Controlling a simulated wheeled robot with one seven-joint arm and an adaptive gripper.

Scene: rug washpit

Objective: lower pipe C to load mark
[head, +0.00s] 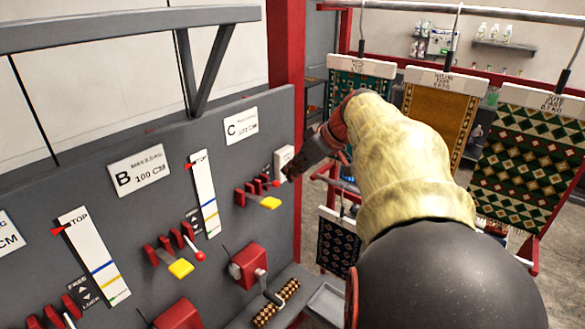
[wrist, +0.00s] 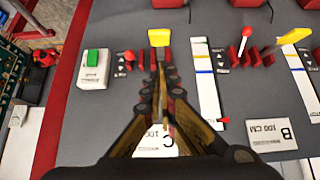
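The panel label C (head: 240,125) is at the upper right of the grey panel; in the wrist view it shows upside down (wrist: 160,143), partly behind my fingers. The yellow-handled lever (head: 270,203) sits below it, with a red-knobbed lever (head: 275,183) beside it. The scale strip (head: 204,195) between labels B and C has its red pointer (head: 187,166) at TOP, above the blue and yellow lines. My gripper (head: 289,177) is held off the panel, its fingers looking shut and empty; in the wrist view the tips point toward the yellow handle (wrist: 159,37). I cannot tell which pipe is C.
Label B (head: 138,177) and its levers are to the left. A white box with a green button (wrist: 92,65) is beside C's levers. A red crank box (head: 250,265) sticks out below. A red post (head: 287,80) edges the panel; rugs (head: 525,160) hang at right.

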